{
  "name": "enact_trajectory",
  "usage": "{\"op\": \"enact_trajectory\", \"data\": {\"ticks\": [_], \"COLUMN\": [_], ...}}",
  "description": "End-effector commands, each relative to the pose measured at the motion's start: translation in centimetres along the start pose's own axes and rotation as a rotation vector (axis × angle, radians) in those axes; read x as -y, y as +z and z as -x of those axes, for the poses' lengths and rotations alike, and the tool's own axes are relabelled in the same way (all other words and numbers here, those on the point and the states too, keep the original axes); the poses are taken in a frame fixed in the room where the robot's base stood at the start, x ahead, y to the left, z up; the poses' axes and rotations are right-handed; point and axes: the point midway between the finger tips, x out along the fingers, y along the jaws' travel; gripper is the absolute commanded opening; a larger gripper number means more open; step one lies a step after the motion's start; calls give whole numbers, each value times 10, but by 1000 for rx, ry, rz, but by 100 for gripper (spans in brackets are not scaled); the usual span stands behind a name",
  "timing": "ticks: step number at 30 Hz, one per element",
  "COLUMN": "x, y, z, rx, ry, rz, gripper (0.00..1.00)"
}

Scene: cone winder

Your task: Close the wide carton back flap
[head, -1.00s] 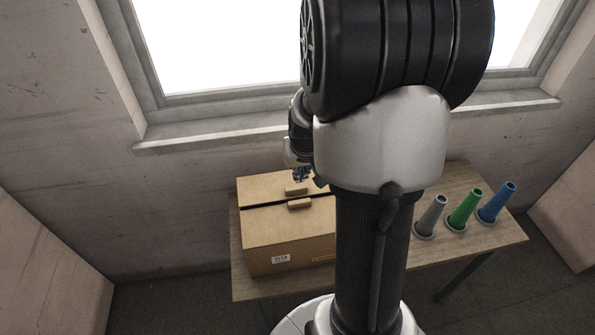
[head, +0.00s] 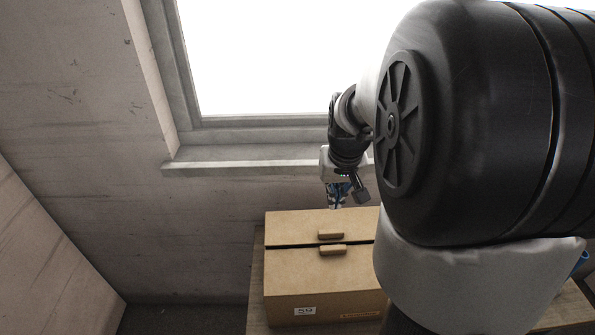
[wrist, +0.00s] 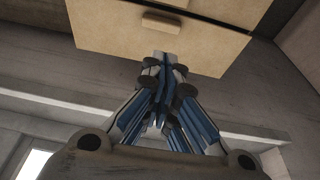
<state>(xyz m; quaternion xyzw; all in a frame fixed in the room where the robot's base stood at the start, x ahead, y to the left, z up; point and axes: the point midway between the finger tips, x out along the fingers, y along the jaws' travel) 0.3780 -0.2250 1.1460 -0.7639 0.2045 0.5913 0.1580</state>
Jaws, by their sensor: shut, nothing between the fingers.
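The brown carton (head: 322,305) stands on the table with its top flaps lying about flat. The wide back flap (head: 290,226) bears a small block handle (head: 330,234); the front flap (head: 300,268) has a similar one. A thin dark gap runs between the two flaps. My gripper (head: 337,203) is shut and empty, near the back flap's rear edge; it looks clear of the flap. In the wrist view, my fingertips (wrist: 163,62) overlap the edge of the back flap (wrist: 120,35) in the picture. The carton's right end is hidden behind my arm.
The window sill (head: 240,161) and wall are just behind the table (head: 256,300). My arm covers the right side of the head view, hiding most of the table there. A bit of a blue cone (head: 581,259) shows at the right.

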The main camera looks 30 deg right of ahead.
Motion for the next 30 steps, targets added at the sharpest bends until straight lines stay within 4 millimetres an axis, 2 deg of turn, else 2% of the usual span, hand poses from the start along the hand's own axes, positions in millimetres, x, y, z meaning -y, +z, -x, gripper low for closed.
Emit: {"op": "enact_trajectory", "data": {"ticks": [1,6,13,19,30], "x": [0,0,0,0,0], "y": [2,2,8,13,13], "z": [-15,-54,-93,-108,-109], "rx": [6,5,4,1,0], "ry": [-1,0,0,0,0], "rz": [0,0,0,0,0], "gripper": [0,0,0,0,0]}}
